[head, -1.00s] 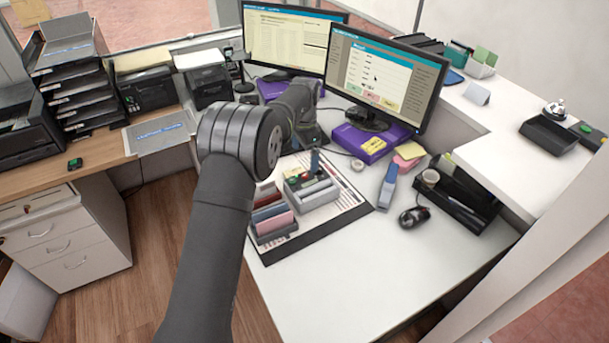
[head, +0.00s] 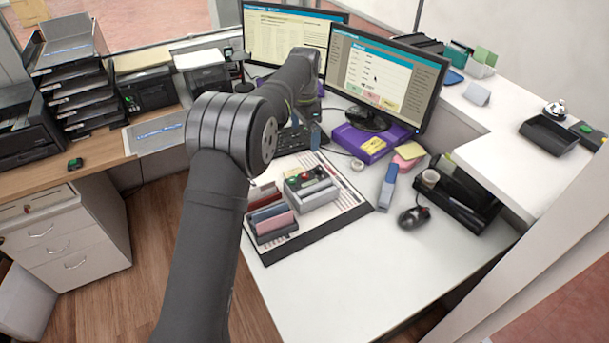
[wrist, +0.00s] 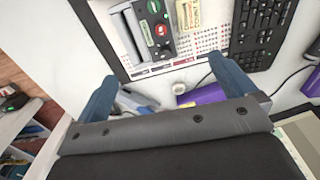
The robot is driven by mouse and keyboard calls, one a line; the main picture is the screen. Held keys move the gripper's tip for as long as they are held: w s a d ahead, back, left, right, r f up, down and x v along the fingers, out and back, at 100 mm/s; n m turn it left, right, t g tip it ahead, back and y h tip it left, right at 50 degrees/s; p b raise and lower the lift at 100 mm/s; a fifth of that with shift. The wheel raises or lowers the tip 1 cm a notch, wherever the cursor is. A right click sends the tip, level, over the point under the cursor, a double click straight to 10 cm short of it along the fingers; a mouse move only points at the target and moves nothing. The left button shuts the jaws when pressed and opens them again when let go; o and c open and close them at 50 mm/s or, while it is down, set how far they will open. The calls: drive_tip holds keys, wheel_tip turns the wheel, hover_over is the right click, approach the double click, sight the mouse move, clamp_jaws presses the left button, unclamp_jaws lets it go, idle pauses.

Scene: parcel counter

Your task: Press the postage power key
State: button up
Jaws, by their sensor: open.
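A grey desk unit with buttons (head: 318,197) stands on the printed desk mat. It carries a green button and a red button on its dark top panel; the wrist view shows this unit (wrist: 160,45) at the top, with the green button (wrist: 153,6) near the picture edge. I cannot read which key is the postage power key. My gripper (wrist: 162,72) is open and empty, its two blue fingers spread. In the head view my gripper (head: 315,137) is behind the unit, near the keyboard, partly hidden by my arm. It appears apart from the buttons.
A small black box with a green key (head: 75,163) lies on the wooden counter; another green key (head: 586,129) is at the far right. The front desk is clear.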

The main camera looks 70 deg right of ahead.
drive_tip(key=shift+r, duration=0.95)
